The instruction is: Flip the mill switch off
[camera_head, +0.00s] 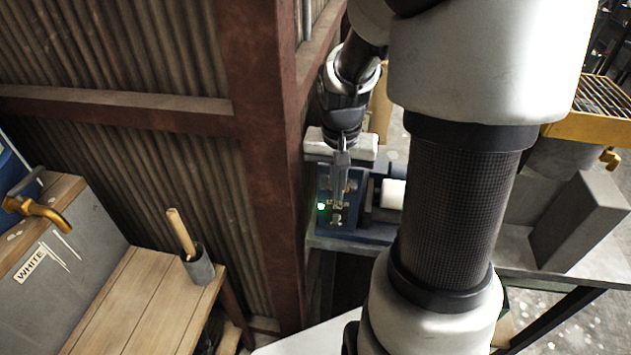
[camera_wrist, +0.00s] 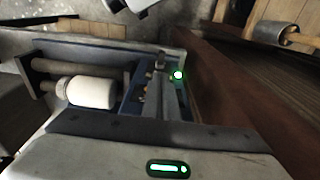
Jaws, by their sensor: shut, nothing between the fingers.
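The mill's blue control panel (camera_head: 326,221) sits at the left end of the mill, beside the rusty post. A green light (camera_head: 321,206) glows on its left side; the light also shows in the wrist view (camera_wrist: 178,75). Small yellow markings and a small metallic part (camera_head: 337,219) show on the panel face. I cannot make out the switch lever or its position. My gripper (camera_head: 340,197) points down over the panel, shut and empty, covering part of its face. In the wrist view my gripper's fingers (camera_wrist: 160,66) reach over the panel (camera_wrist: 133,97). I cannot tell if they touch it.
A white roller (camera_head: 393,193) lies just right of the panel. The rusty post (camera_head: 268,150) stands close on the left. A wooden bench (camera_head: 140,297) with a grey cup (camera_head: 199,266) and a brass tap (camera_head: 45,212) are further left.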

